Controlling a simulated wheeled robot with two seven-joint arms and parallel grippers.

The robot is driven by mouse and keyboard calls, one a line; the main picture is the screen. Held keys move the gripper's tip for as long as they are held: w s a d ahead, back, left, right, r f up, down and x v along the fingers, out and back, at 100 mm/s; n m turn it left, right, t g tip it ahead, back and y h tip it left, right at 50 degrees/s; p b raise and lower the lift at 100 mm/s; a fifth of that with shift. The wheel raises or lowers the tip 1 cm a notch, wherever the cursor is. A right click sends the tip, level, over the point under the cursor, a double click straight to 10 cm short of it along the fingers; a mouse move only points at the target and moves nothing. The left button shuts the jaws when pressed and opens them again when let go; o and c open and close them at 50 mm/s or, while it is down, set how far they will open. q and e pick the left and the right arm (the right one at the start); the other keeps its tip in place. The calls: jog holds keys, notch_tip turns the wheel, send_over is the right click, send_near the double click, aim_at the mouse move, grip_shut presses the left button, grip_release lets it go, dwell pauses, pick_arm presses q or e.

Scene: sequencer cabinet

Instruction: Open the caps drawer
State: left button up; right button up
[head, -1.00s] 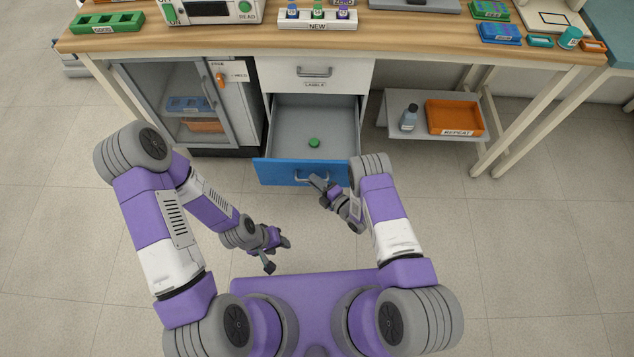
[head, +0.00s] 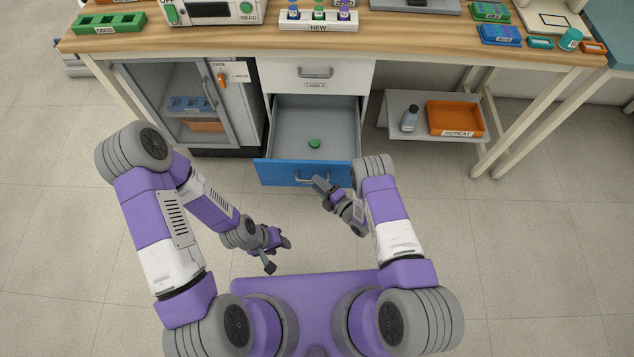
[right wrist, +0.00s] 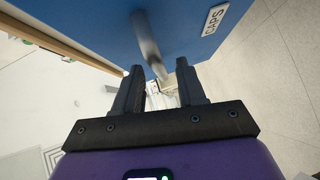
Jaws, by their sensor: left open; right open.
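The caps drawer (head: 278,172) has a blue front and stands pulled out below the white labels drawer. A green cap (head: 314,143) lies on its grey floor. In the right wrist view the blue front (right wrist: 95,32) carries a CAPS label (right wrist: 214,19) and a grey bar handle (right wrist: 149,45). My right gripper (head: 319,185) is open just in front of the drawer front, close to the handle. In the right wrist view my right gripper (right wrist: 158,75) has its fingers apart with the handle just beyond their tips. My left gripper (head: 279,256) is open and empty, low over the floor.
The labels drawer (head: 285,75) above is shut. A glass-door cabinet (head: 190,100) stands to the left. On the right a low shelf (head: 394,121) holds a bottle (head: 409,118) and an orange REPEAT tray (head: 455,118). The floor in front is clear.

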jog(key=p+v, duration=0.1)
jog(key=v, duration=0.5)
jog(key=shift+p, duration=0.3)
jog(key=shift+d, duration=0.15)
jog(key=s+d+r+m+g+h+p, duration=0.25)
jog(key=d+m+g+h, duration=0.35)
jog(key=m, duration=0.9)
jog(key=s+a+r+m+g, duration=0.2)
jog(key=s+r+m+g, duration=0.1)
jog(key=s+m, duration=0.3)
jog(key=s+a+r+m+g, duration=0.2)
jog(key=s+r+m, duration=0.3)
jog(key=s, duration=0.4)
jog(key=shift+a+r+m+g+p, duration=0.3)
jog(key=shift+m+g+p, duration=0.05)
jog(key=shift+m+g, duration=0.25)
jog(key=shift+s, duration=0.1)
